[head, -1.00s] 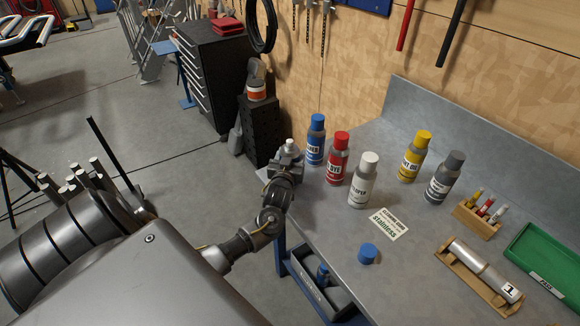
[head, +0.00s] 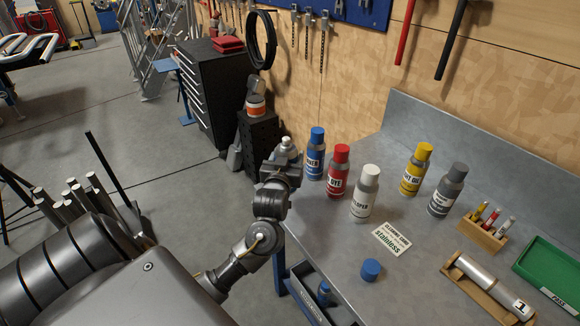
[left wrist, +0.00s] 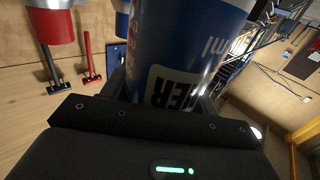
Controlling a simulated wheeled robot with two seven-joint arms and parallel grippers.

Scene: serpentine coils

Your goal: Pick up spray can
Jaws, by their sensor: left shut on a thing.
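The spray cans stand upright in a group on the grey bench: a blue can (head: 314,158), a red can (head: 337,175), a white can (head: 363,198), a yellow can (head: 414,172) and a dark grey can (head: 446,192). My left gripper (head: 296,165) is at the bench's left edge, shut on the blue can from its left side. In the left wrist view the blue can (left wrist: 190,40) fills the space between the jaws, its label partly readable as "NER". The jaw tips are mostly hidden there. My right gripper is out of view.
A label card (head: 391,236) and a loose blue cap (head: 370,270) lie in front of the cans. A wooden tube rack (head: 484,232), a cradle with a silver cylinder (head: 490,285) and a green tray (head: 550,268) are at the right. The red can is close beside the blue one.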

